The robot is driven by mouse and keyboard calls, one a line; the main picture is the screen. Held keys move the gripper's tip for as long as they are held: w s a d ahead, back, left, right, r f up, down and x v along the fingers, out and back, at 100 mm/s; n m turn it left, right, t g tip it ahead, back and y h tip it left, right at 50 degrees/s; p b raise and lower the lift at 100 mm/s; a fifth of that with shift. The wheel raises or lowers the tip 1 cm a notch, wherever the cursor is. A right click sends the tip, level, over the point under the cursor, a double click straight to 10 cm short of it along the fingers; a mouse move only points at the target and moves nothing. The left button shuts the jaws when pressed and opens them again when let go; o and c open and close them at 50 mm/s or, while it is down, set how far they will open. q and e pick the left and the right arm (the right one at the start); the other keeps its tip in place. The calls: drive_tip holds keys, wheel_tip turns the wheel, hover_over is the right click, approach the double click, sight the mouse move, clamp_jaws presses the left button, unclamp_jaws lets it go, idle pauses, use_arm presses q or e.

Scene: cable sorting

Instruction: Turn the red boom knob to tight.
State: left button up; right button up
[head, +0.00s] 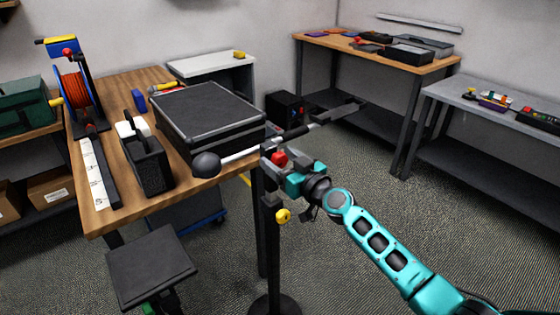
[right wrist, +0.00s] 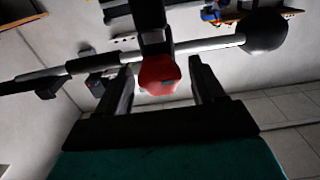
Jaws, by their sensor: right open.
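The red boom knob (head: 279,158) sits at the joint between the boom (head: 245,154) and its upright stand (head: 260,220). In the right wrist view the red knob (right wrist: 158,75) lies between the two spread fingers of my right gripper (right wrist: 162,85), with a gap on each side. My right gripper also shows in the head view (head: 282,167), open, close to the knob from the right. The boom (right wrist: 190,45) crosses above the knob in the wrist view, with a dark ball-shaped end (right wrist: 264,32). My left gripper is not in either view.
A yellow knob (head: 283,215) sits lower on the stand. A wooden table (head: 180,200) on the left holds a black case (head: 210,115), a cable reel (head: 72,85) and a dark holder (head: 146,160). A black stool (head: 150,268) stands in front. Carpet at right is clear.

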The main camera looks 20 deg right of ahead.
drive_tip(key=shift+w+a, duration=0.1)
drive_tip(key=shift+w, duration=0.15)
drive_tip(key=shift+c, duration=0.5)
drive_tip(key=c, duration=0.9)
